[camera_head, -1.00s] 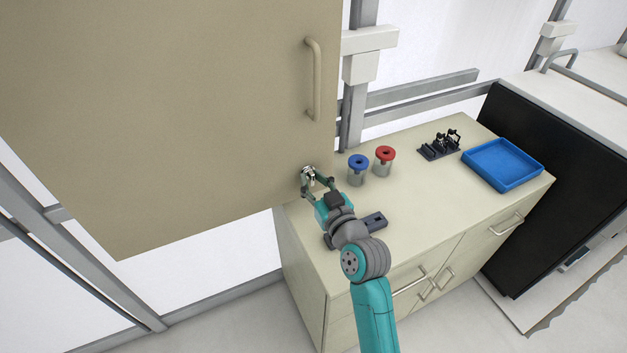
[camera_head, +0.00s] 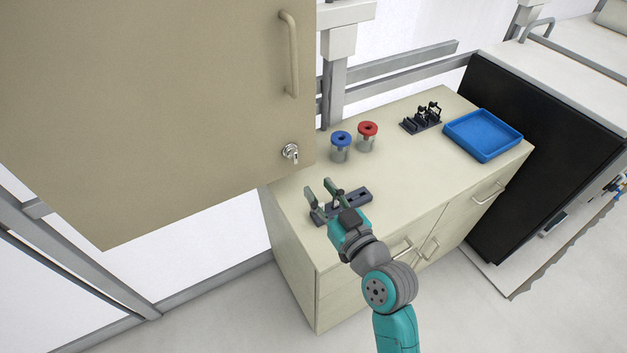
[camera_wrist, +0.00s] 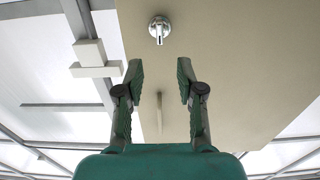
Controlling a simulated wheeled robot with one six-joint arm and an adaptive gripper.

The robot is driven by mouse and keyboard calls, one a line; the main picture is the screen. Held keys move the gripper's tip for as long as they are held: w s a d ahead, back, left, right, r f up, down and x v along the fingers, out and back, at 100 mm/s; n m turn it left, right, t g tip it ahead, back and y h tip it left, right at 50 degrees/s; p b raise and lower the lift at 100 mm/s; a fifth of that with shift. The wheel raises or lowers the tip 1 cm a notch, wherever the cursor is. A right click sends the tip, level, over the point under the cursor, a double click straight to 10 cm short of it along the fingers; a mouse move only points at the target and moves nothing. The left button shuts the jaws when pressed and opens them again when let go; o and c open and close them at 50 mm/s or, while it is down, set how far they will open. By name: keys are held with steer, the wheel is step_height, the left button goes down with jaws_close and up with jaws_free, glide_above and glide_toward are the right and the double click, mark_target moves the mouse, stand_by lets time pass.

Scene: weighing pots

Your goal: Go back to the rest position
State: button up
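My gripper (camera_head: 322,190) is open and empty. In the head view it is in front of and below the cabinet door, over the left part of the counter. In the wrist view my gripper (camera_wrist: 160,75) shows its two fingers spread apart with nothing between them. A silver key or knob (camera_head: 291,153) sits in the lower right corner of the beige cabinet door (camera_head: 190,100). It also shows in the wrist view (camera_wrist: 159,29), beyond the fingertips and apart from them.
On the counter (camera_head: 400,165) stand a blue-lidded pot (camera_head: 341,149), a red-lidded pot (camera_head: 367,138), a black holder with small tools (camera_head: 420,124) and a blue tray (camera_head: 482,139). A dark grey slotted block (camera_head: 355,197) lies close by my gripper. The floor in front is clear.

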steer(key=shift+s+d, duration=0.15)
steer(key=shift+s, duration=0.05)
stand_by(0.4)
steer(key=s+d+f+m+h, duration=0.3)
steer(key=s+d+f, duration=0.4)
steer(key=s, duration=0.2)
steer(key=s+d+f+m+h, duration=0.2)
steer(key=s+d+f+h, duration=0.2)
steer(key=s+d+f, duration=0.4)
steer(key=s+d+r+m+h, duration=0.1)
steer(key=s+d+r, duration=0.1)
steer(key=s, duration=0.9)
steer(key=s+d+r+m+h, duration=0.1)
steer(key=s+d+r+h, duration=0.1)
steer(key=s, duration=1)
steer(key=shift+d+r, duration=0.45)
